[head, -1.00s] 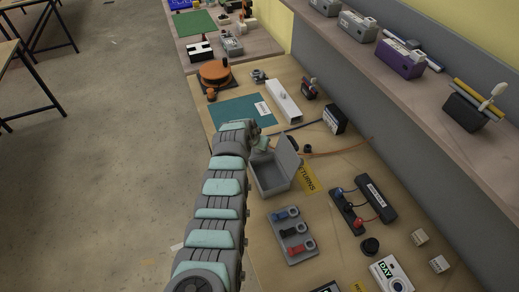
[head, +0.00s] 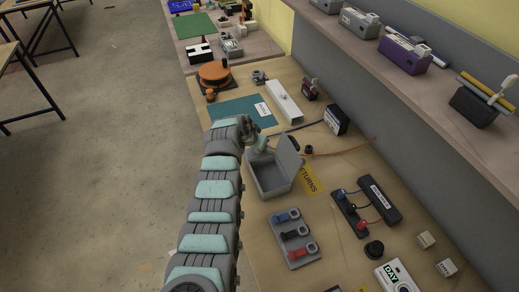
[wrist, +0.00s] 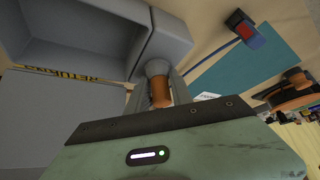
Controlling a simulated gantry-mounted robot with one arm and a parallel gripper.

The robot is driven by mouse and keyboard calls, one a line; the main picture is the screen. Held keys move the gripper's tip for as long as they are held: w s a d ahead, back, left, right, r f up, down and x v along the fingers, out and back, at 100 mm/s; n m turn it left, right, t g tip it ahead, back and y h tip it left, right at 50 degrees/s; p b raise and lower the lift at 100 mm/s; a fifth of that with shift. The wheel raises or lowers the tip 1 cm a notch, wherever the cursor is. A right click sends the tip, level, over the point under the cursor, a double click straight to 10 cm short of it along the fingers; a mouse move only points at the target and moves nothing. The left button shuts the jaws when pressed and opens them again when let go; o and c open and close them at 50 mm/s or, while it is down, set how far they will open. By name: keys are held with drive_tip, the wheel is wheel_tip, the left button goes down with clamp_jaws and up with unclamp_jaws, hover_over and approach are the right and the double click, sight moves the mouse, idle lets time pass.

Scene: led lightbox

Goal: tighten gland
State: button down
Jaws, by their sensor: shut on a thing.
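A grey open-topped box (head: 272,178) with a raised lid stands on the wooden bench in the head view. In the wrist view the box (wrist: 90,35) fills the upper left. My gripper (head: 258,142) is at the box's far left side. In the wrist view, my gripper (wrist: 160,95) is shut on a gland (wrist: 157,67) with a grey flared end and an orange-brown cylindrical part between the fingers. The grey end appears to be against the box's wall; whether it touches is hard to tell. In the head view the gland is hidden by my gripper.
An orange cable (head: 345,150) lies right of the box. A tray of coloured plugs (head: 293,238) is in front, and a black block with wires (head: 378,198) to its right. A green mat (head: 240,112) lies behind my gripper. A shelf (head: 430,105) runs along the right.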

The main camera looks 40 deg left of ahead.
drive_tip(key=shift+f+m+h+b, duration=0.2)
drive_tip(key=shift+m+h+b, duration=0.7)
drive_tip(key=shift+b, duration=2.85)
drive_tip(key=shift+r+m+y+b, duration=0.1)
drive_tip(key=shift+m+y+b, duration=0.2)
drive_tip(key=shift+m+b, duration=0.15)
drive_tip(key=c, duration=1.1)
unclamp_jaws()
drive_tip(key=shift+r, duration=0.1)
drive_tip(key=shift+o, duration=0.2)
drive_tip(key=shift+r, duration=0.1)
